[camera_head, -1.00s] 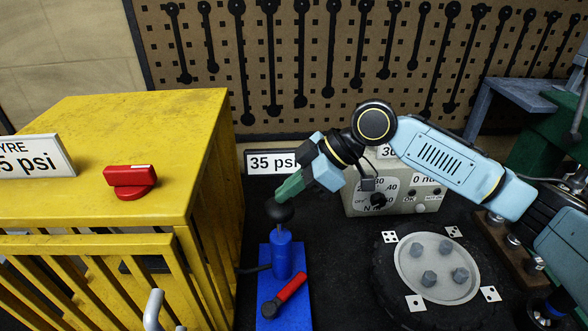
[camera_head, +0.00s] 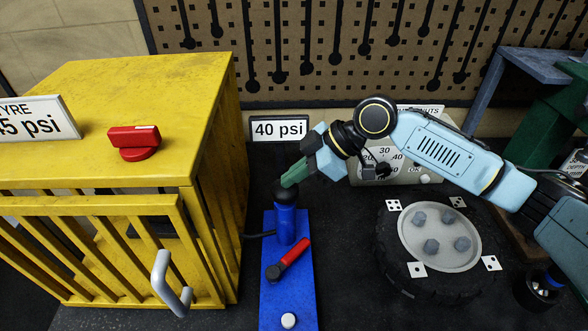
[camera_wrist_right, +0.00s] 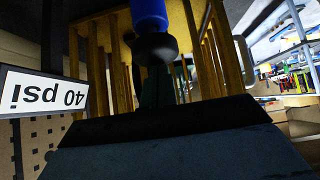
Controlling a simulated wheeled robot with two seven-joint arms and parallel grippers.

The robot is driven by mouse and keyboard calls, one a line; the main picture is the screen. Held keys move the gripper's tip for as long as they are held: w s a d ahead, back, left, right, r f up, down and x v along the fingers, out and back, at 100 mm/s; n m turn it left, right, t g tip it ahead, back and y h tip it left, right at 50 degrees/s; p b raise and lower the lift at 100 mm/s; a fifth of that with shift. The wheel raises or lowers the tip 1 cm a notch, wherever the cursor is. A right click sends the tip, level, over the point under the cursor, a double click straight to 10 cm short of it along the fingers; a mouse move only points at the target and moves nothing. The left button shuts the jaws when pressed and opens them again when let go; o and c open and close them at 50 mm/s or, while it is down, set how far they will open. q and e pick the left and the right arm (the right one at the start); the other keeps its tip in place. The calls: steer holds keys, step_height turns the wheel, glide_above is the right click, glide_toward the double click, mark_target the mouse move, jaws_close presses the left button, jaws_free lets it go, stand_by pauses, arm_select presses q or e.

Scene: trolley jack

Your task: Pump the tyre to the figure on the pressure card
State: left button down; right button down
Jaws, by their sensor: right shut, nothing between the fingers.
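The blue foot-plate pump (camera_head: 285,226) stands upright, its black knob (camera_head: 285,196) low against the top of the blue cylinder. My right gripper (camera_head: 291,178) is shut and empty, its green fingertips at the top of the knob. In the right wrist view the knob (camera_wrist_right: 155,47) is just beyond the gripper. The readout plate (camera_head: 279,129) behind the pump says 40 psi. The pressure card (camera_head: 35,119) on the yellow cage is cut off at the left; its figure ends in 5 psi. The tyre (camera_head: 440,286) lies flat at right. My left gripper is out of view.
The yellow cage (camera_head: 150,85) with a red switch (camera_head: 134,142) and a grey door handle (camera_head: 170,283) fills the left. A red lever (camera_head: 290,258) and a pale button (camera_head: 288,320) sit on the pump's base. A dial box (camera_head: 400,172) stands behind the tyre.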

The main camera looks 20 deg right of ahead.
mark_target(294, 186)
steer(key=shift+s+f, duration=0.2)
steer(key=shift+f, duration=0.2)
steer(key=shift+r+p, duration=0.4)
steer(key=shift+p, duration=0.05)
step_height(294, 186, up, 5)
steer(key=p, duration=0.4)
steer(key=shift+w+f, duration=0.1)
steer(key=shift+f, duration=0.1)
steer(key=b+v, duration=0.2)
steer(key=v, duration=0.7)
steer(key=shift+d, duration=0.4)
